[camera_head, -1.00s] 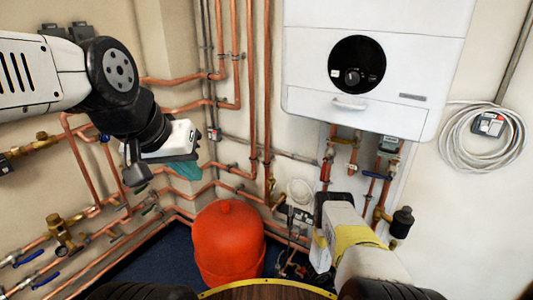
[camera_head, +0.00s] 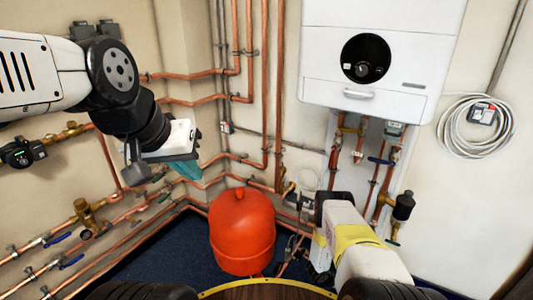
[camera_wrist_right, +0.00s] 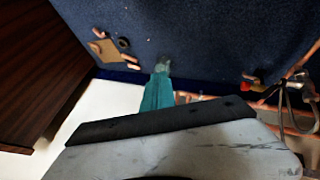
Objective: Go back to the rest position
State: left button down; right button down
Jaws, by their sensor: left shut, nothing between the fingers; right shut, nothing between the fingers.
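My left arm comes in from the left in the head view, and its gripper (camera_head: 187,168) with teal fingers is shut and empty. It hangs in front of the copper pipes on the wall, touching nothing that I can see. My right arm (camera_head: 352,240) comes up from the bottom, white with a yellow band. Its fingertips cannot be made out in the head view. In the right wrist view the right gripper (camera_wrist_right: 160,85) has its teal fingers shut together and empty, above the blue floor.
A red vessel (camera_head: 242,232) stands on the blue floor between my arms. Copper pipes (camera_head: 203,100) with valves line the left wall and corner. A white boiler (camera_head: 325,60) and a coiled cable (camera_head: 450,130) hang on the right wall. Brown furniture (camera_wrist_right: 35,75) borders the right wrist view.

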jog(key=w+a+r+t+y, duration=0.2)
jog(key=w+a+r, duration=0.1)
jog(key=w+r, duration=0.75)
jog(key=w+a+r+t+y, duration=0.1)
jog(key=w+a+r+y, duration=0.15)
jog(key=w+r, duration=0.8)
jog(key=s+a+r+n+t+y, duration=0.1)
jog(key=a+r, duration=0.3)
jog(key=r, duration=1.1)
jog(key=s+a+r+y, duration=0.2)
jog(key=a+r, duration=0.1)
jog(key=r, duration=1.1)
jog(key=s+a+r+n+y, duration=0.1)
jog(key=s+a+r, duration=0.2)
jog(key=s+r, duration=0.65)
jog(key=s+a+r+n+y, duration=0.1)
jog(key=s+a+r+n, duration=0.15)
jog(key=s+r, duration=0.95)
jog(key=s, duration=0.7)
jog(key=s+r, duration=0.4)
jog(key=s, duration=0.6)
jog(key=shift+s+d+r+n+h, duration=0.2)
jog(key=shift+s+d+n+h, duration=0.2)
jog(key=shift+n+h, duration=0.05)
